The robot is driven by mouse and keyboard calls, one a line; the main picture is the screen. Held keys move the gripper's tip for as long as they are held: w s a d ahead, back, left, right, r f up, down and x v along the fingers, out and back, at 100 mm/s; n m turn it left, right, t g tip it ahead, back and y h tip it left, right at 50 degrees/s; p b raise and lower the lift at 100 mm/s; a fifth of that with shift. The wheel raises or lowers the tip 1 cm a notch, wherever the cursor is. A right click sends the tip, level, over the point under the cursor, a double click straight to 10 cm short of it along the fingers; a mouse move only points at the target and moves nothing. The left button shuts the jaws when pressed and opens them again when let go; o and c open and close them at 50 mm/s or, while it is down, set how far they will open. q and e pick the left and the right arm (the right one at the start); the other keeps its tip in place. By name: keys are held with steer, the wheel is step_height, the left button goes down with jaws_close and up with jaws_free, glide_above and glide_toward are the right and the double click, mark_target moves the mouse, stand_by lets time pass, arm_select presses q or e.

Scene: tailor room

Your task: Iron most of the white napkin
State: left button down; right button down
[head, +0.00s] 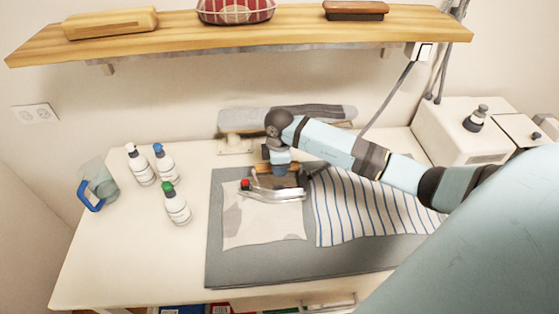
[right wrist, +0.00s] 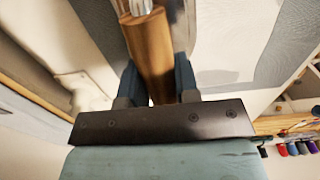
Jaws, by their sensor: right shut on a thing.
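The white napkin (head: 265,232) lies on the grey ironing mat (head: 228,272), left of a blue-striped cloth (head: 365,212). Its left part shows faint beige patches. The iron (head: 272,195), with a silver body, a red knob at its left end and a wooden handle, is over the napkin's upper edge. I cannot tell whether its sole touches the cloth. My right gripper (head: 281,170) is shut on the handle from above and behind. The right wrist view shows the brown wooden handle (right wrist: 150,45) between the dark fingers (right wrist: 157,78). My left gripper is not in view.
Several white bottles (head: 177,207) and a clear jug with a blue handle (head: 100,182) stand left of the mat. A grey sleeve board (head: 325,115) is behind my right arm. A wooden shelf (head: 290,36) hangs above. A white machine (head: 470,130) stands at right.

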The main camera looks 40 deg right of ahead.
steer(key=shift+w+d, duration=0.2)
steer(key=shift+w, duration=0.2)
steer(key=shift+w+d+b, duration=0.35)
steer(key=shift+w, duration=0.2)
steer(key=shift+w+d+r, duration=0.1)
steer(key=shift+w+d, duration=0.2)
steer(key=shift+w, duration=0.2)
